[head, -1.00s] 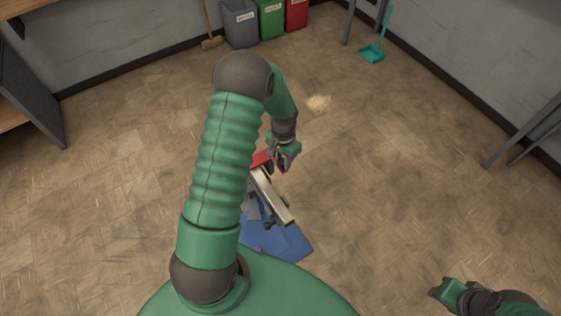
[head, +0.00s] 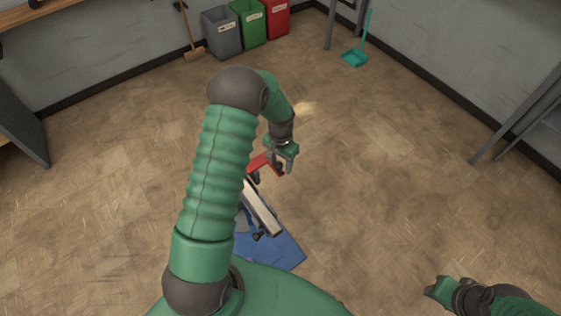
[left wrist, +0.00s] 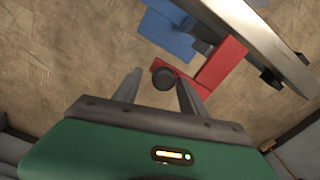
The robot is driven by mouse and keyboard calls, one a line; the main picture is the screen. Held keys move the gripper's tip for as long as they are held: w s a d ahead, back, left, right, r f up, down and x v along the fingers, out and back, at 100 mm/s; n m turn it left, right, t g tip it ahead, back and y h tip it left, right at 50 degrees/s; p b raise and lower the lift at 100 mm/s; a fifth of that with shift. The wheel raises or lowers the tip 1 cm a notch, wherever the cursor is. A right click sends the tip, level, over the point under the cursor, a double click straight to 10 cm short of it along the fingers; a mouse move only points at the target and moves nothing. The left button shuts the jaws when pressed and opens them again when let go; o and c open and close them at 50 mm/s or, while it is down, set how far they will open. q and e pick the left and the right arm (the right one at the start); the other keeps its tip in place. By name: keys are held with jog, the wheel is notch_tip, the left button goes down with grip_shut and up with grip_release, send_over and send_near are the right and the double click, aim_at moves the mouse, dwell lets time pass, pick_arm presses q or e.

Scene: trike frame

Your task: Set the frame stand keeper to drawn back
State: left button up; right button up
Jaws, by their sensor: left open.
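The trike frame shows as a pale metal beam (head: 262,210) with a red bracket (head: 262,162) at its far end. My left gripper (head: 282,166) is open at the right end of the red bracket. In the left wrist view, a dark round knob (left wrist: 163,78) at the end of the red bracket (left wrist: 219,68) appears between the open fingers of my left gripper (left wrist: 158,85); I cannot tell whether they touch it. I cannot tell which part is the stand keeper. My right gripper (head: 436,289) is low at the right, away from the frame, its jaws unclear.
A blue mat (head: 284,248) lies under the frame. My left arm hides part of the frame. Grey (head: 222,34), green (head: 249,24) and red (head: 277,18) bins stand at the back wall, with a teal dustpan (head: 354,58) to their right. The floor at right is clear.

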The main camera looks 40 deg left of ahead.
pick_arm(q)
notch_tip(320, 180, up, 17)
jog(key=b, duration=0.1)
jog(key=shift+f, duration=0.15)
jog(key=shift+w, duration=0.1)
